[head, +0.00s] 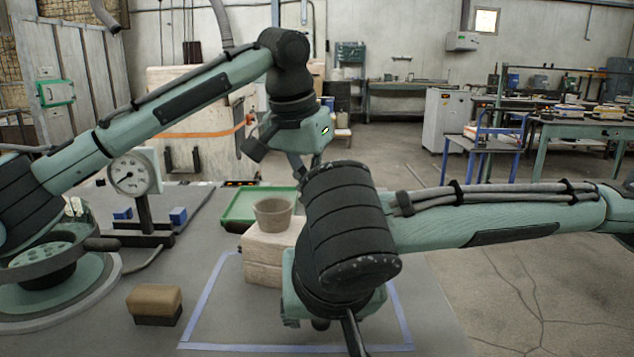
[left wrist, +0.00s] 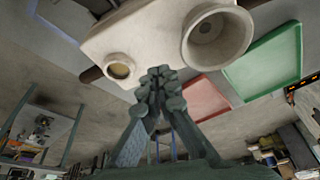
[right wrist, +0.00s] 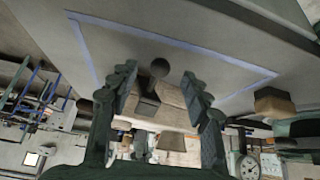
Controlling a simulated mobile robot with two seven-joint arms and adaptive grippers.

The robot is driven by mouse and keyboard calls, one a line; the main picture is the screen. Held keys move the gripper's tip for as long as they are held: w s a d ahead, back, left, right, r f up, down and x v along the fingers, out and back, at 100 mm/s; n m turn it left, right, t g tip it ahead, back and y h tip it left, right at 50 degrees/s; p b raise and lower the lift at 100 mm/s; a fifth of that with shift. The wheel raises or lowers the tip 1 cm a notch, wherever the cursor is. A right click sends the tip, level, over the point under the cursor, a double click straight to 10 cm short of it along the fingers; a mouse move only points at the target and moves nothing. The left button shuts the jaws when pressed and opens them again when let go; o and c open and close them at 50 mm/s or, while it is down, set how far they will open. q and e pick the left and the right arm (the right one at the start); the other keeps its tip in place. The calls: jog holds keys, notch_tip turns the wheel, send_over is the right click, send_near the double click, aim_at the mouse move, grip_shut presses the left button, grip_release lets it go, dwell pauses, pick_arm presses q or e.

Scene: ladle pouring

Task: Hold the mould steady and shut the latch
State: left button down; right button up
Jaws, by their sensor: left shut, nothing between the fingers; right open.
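The mould is a pale block (head: 266,252) with a grey-beige pouring cup (head: 272,215) on top, on the table. In the left wrist view the mould (left wrist: 150,38) shows its cup and a small round opening. My left gripper (left wrist: 160,74) is shut and empty close to the mould; in the head view it is partly hidden behind my right arm. My right gripper (right wrist: 159,78) is open. In the right wrist view a dark round knob (right wrist: 160,68), apparently the latch handle, appears between its fingers in front of the mould (right wrist: 172,98). Whether it touches them I cannot tell.
Blue tape (head: 205,300) outlines an area around the mould. A green tray (head: 240,208) lies behind it, and a red tray (left wrist: 203,98) shows nearby. A tan-topped block (head: 154,302), a dial gauge (head: 132,175) and a round fixture (head: 50,290) stand left.

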pick_arm(q)
jog(key=shift+f, duration=1.65)
pick_arm(e)
jog(key=shift+f, duration=0.1)
